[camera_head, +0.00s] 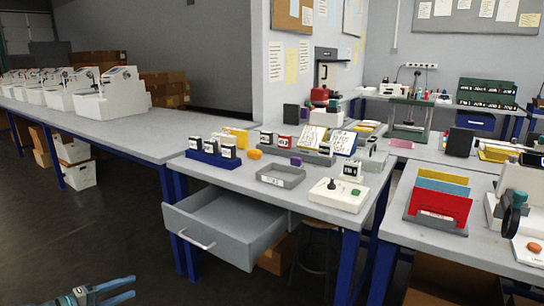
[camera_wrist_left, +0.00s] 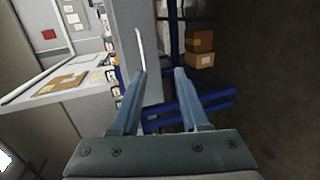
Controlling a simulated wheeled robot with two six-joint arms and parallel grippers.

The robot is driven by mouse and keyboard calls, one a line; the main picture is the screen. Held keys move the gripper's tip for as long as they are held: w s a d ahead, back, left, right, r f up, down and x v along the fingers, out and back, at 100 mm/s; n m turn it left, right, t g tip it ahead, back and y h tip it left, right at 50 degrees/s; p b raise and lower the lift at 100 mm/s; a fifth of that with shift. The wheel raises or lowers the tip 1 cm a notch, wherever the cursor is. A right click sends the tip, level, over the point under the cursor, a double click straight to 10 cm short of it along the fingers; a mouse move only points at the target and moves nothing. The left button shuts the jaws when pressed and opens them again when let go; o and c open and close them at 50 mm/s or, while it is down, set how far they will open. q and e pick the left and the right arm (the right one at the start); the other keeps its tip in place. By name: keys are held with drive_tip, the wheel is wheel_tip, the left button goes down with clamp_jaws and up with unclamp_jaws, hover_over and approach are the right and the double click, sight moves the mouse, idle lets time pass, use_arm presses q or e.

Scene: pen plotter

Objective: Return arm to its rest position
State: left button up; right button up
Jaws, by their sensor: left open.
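My left gripper (camera_head: 132,287) is low at the bottom left of the head view, over the dark floor and apart from the tables. Its two blue fingers are spread and nothing is between them. In the left wrist view the fingers (camera_wrist_left: 161,74) stand apart with an empty gap. The left arm itself is mostly outside the head view. My right gripper is not in either view.
A grey drawer (camera_head: 228,232) is pulled open under the middle table (camera_head: 235,178), right of my left gripper; its inside looks empty. A tray (camera_head: 281,177) and a control box (camera_head: 338,197) are on that table. Dark floor (camera_head: 95,225) left of the drawer is clear.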

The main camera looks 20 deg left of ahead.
use_arm(q)
drive_tip(key=w+d+f+m+g+h, duration=0.1)
drive_tip(key=w+d+f+m+g, duration=0.15)
drive_tip(key=d, duration=0.55)
drive_tip(key=w+d+f+m+g, duration=0.2)
drive_tip(key=w+d+f+g, duration=0.15)
drive_tip(key=d, duration=0.45)
drive_tip(key=w+d+f+m+g+h, duration=0.1)
drive_tip(key=w+d+f+m+g, duration=0.2)
drive_tip(key=d, duration=0.5)
drive_tip(key=s+d+f+m+g+y, duration=0.2)
drive_tip(key=s+d+m+y, duration=0.1)
drive_tip(key=d, duration=0.5)
drive_tip(key=s+d+f+m+g+y, duration=0.1)
drive_tip(key=s+d+f+m+y, duration=0.25)
drive_tip(key=d, duration=0.35)
drive_tip(key=s+d+f+m+g+y, duration=0.1)
drive_tip(key=s+d+m+g+y, duration=0.2)
drive_tip(key=d, duration=0.5)
wheel_tip(320, 180, up, 34)
drive_tip(key=t+p, duration=0.1)
drive_tip(key=p, duration=3.3)
drive_tip(key=shift+w+a+h, duration=0.15)
drive_tip(key=shift+w+h, duration=0.2)
